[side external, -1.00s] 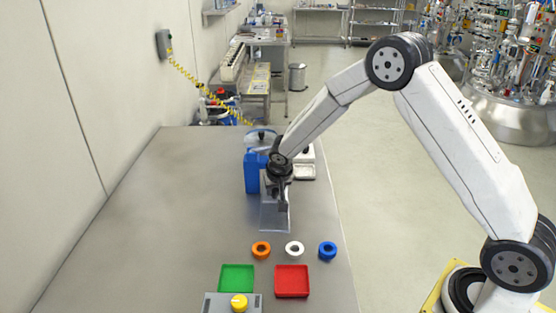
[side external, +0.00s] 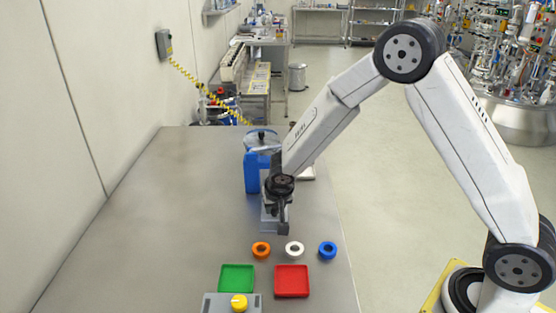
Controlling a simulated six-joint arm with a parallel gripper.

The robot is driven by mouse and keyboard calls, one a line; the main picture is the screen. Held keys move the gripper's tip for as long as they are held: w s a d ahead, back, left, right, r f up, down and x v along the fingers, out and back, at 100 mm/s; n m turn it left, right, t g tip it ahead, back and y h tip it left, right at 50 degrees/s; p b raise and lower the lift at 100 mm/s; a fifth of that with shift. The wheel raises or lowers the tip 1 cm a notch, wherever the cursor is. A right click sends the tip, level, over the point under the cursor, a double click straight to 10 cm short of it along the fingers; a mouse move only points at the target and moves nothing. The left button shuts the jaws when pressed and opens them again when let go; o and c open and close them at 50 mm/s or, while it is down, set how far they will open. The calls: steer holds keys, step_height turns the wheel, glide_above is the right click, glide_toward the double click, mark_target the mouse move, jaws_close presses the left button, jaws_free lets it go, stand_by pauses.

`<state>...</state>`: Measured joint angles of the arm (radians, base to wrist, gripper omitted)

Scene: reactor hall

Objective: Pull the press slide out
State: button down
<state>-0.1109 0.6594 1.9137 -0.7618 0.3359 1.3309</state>
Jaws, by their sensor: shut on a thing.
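The press slide (side external: 268,222) is a grey metal piece on the table, in line with the row of rings and beyond it. My gripper (side external: 283,229) points down at its near end and is shut on it. My wrist and fingers cover much of the slide, so the exact grip and the part behind it are hidden.
A blue canister (side external: 254,174) stands just behind the slide. Nearer lie an orange ring (side external: 261,256), a white ring (side external: 294,255) and a blue ring (side external: 327,256), then a green tray (side external: 237,287), a red tray (side external: 292,291) and a yellow-knobbed grey box (side external: 213,304). The table's left side is clear.

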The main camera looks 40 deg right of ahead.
steer(key=shift+s+a, duration=1.1)
steer(key=shift+a, duration=0.05)
steer(key=shift+c, duration=1.9)
jaws_free()
steer(key=shift+r, duration=0.1)
steer(key=shift+v, duration=3.8)
steer(key=shift+s, duration=0.15)
